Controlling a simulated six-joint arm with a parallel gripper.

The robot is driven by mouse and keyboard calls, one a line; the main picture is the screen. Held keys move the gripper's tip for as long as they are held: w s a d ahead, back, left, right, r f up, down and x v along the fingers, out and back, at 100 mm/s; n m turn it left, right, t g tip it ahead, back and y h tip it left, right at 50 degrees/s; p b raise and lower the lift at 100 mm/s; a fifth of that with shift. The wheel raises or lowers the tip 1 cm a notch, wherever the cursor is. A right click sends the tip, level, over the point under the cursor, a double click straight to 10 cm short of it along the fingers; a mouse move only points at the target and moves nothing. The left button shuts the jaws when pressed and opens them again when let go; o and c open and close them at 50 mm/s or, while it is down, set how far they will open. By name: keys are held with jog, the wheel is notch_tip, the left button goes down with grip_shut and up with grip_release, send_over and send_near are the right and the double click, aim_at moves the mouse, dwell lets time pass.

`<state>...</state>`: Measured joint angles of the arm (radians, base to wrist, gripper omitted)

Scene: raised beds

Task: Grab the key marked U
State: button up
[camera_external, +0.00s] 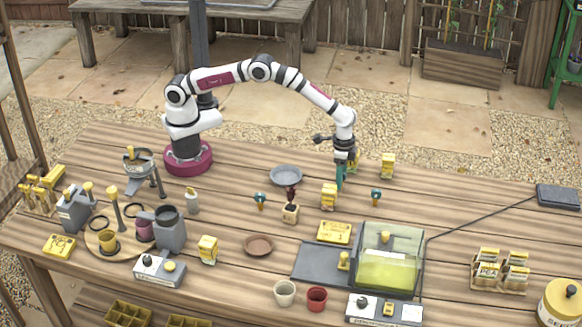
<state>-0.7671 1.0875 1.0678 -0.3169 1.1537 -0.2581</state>
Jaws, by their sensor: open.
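My gripper (341,178) points down over the middle of the wooden table, open, its teal fingers close beside a small yellow packet (329,195). I cannot make out a letter U anywhere, so I cannot tell which thing is the marked key. Two small teal-topped pieces with yellowish lower parts could be keys: one on the left (260,200) and one on the right (376,196). Both stand apart from my gripper. Their markings are too small to read.
Another yellow packet (387,165) stands right of my gripper, and a grey dish (286,175) lies left. A clear-lidded box (386,262) stands nearer the front. The table right of the teal piece is mostly clear, crossed by a cable.

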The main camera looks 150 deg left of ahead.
grip_shut()
dwell(0.4)
